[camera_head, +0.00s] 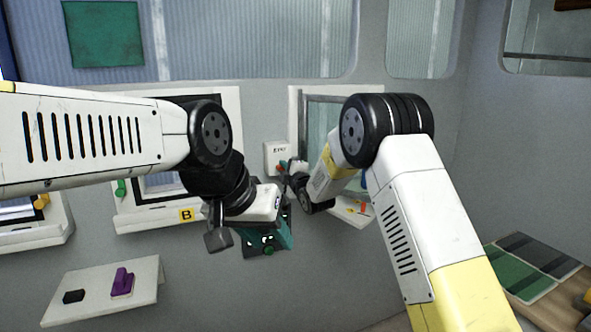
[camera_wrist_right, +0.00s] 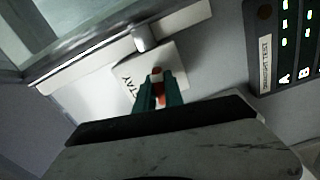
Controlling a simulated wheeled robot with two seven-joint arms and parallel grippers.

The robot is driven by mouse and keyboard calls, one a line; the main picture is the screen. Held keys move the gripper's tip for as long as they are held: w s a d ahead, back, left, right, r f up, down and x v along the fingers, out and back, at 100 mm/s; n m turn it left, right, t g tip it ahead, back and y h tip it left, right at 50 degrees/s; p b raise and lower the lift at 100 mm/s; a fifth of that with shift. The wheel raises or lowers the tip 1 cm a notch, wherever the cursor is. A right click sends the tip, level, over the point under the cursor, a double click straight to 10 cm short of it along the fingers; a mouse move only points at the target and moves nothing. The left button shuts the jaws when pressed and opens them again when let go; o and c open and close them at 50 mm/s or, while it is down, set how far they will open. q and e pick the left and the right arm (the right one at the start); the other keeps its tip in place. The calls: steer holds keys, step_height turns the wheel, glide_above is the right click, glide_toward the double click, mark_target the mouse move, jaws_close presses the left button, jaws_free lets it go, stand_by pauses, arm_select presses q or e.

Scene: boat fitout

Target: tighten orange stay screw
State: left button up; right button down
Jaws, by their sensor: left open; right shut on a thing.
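The white stay plate (camera_head: 277,152) is on the wall beside the right window's frame. It also shows in the right wrist view (camera_wrist_right: 120,92), with lettering partly hidden. The orange stay screw (camera_wrist_right: 158,84) lies between the teal fingers of my right gripper (camera_wrist_right: 157,92), which is shut on it. In the head view my right gripper (camera_head: 284,168) is small and reaches the plate's lower edge. My left gripper (camera_head: 268,230) is open in front of the wall, lower and left of the plate. What lies between its fingers is hard to make out.
Windows line the wall. A white shelf (camera_head: 95,295) holds a black piece and a purple piece (camera_head: 122,282). A bench with green and dark mats (camera_head: 520,270) is at the right.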

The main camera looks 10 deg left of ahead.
steer(key=m, duration=0.4)
steer(key=shift+m, duration=0.3)
steer(key=m, duration=0.4)
steer(key=shift+f+m, duration=0.1)
steer(key=shift+m, duration=0.2)
steer(key=m, duration=0.3)
steer(key=shift+m, duration=0.3)
steer(key=m, duration=0.4)
steer(key=shift+m, duration=0.3)
steer(key=m, duration=0.3)
steer(key=shift+m, duration=0.3)
steer(key=m, duration=0.3)
steer(key=shift+m, duration=0.3)
steer(key=m, duration=0.4)
steer(key=shift+m, duration=1.9)
